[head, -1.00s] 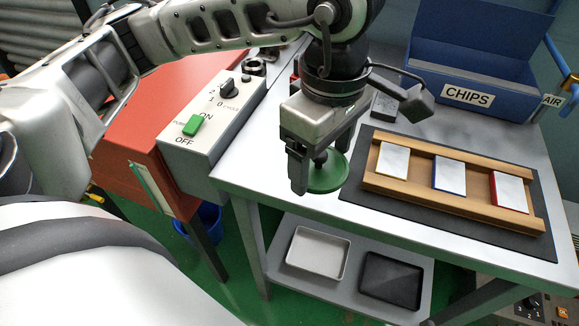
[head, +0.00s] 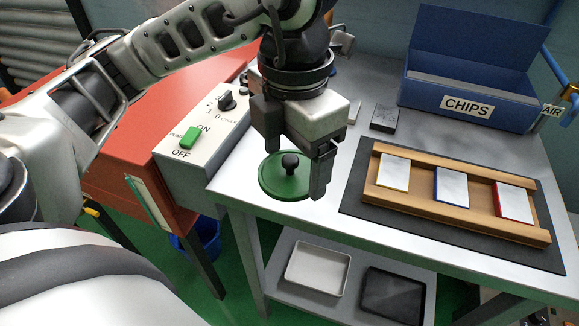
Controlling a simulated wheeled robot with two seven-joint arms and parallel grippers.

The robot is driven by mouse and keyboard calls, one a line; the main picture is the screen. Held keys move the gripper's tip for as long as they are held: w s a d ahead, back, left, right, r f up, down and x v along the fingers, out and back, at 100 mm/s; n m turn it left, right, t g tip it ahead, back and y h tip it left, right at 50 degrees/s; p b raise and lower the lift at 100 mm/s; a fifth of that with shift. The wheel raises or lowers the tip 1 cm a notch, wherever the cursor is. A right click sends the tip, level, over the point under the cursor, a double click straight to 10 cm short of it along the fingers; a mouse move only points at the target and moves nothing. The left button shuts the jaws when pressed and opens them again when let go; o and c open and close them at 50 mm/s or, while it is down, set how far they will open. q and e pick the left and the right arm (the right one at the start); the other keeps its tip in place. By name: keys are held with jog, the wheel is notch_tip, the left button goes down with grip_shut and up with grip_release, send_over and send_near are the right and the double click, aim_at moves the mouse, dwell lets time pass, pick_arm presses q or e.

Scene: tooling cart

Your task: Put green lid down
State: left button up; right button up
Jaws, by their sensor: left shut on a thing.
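The green lid (head: 272,183) is a round disc with a black knob (head: 290,161) on top. It is at the near left part of the metal bench top, close to the front edge. My left gripper (head: 298,158) is over the lid, pointing down, and is shut on it. One finger stands by the lid's right side; the other is partly hidden. The lid looks nearly level. I cannot tell whether its underside touches the bench or is slightly above it. My right gripper is out of view.
A grey control box (head: 212,140) with a green switch stands left of the lid. Right are a dark mat (head: 350,198) and a wooden rack (head: 455,212) with several cards. A blue CHIPS bin (head: 420,98) and a dark block (head: 384,117) are behind. Trays lie on the shelf below.

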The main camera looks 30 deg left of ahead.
pick_arm(q)
jog(key=w+a+f, duration=0.1)
jog(key=w+f, duration=0.1)
jog(key=w+a+f+b, duration=0.1)
jog(key=w+a+f, duration=0.1)
jog(key=w+a+f+b, duration=0.1)
jog(key=w+f, duration=0.1)
jog(key=f, duration=0.1)
jog(key=shift+w+a+f, duration=0.1)
jog(key=shift+w+a, duration=0.1)
jog(key=shift+a, duration=0.2)
notch_tip(320, 180, down, 3)
jog(key=shift+w+a+f, duration=0.15)
jog(key=shift+f, duration=0.05)
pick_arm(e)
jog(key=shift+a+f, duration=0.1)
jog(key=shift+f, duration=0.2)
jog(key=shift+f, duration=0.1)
pick_arm(q)
jog(key=shift+f, duration=0.25)
jog(key=o, duration=1)
jog(key=shift+r, duration=0.1)
jog(key=shift+c, duration=0.2)
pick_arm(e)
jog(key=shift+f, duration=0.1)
pick_arm(q)
jog(key=shift+r, duration=0.1)
